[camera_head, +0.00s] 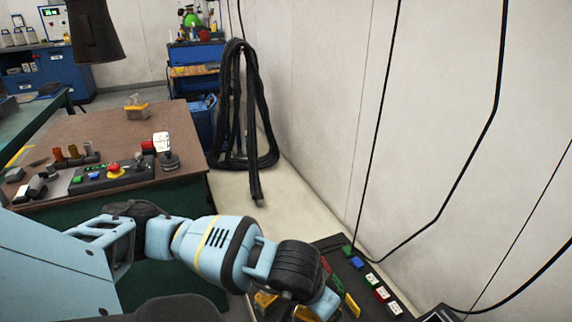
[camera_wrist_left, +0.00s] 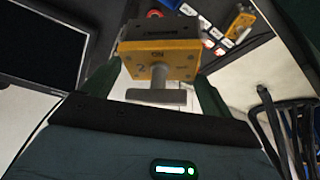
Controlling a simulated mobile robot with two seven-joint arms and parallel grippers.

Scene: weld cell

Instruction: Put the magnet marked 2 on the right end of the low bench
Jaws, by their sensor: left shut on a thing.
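The yellow magnet marked 2 (camera_wrist_left: 160,68), with a grey T-shaped handle and a dark block at its far side, sits between the dark green fingers of my left gripper (camera_wrist_left: 158,88) in the left wrist view. My left gripper is shut on it. In the head view my left arm reaches over the low bench (camera_head: 333,246) at the bottom, and its own wrist hides most of the gripper and magnet. The bench's dark top also shows behind the magnet in the wrist view. I cannot tell whether the magnet touches it. My right gripper is not in view.
Another yellow magnet (camera_wrist_left: 240,26) stands on the bench near a row of coloured blocks (camera_head: 381,294). A dark monitor (camera_wrist_left: 42,45) is at left in the wrist view. A brown-topped table (camera_head: 100,125) holds a button box (camera_head: 112,175). A black hose (camera_head: 240,120) hangs by the wall.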

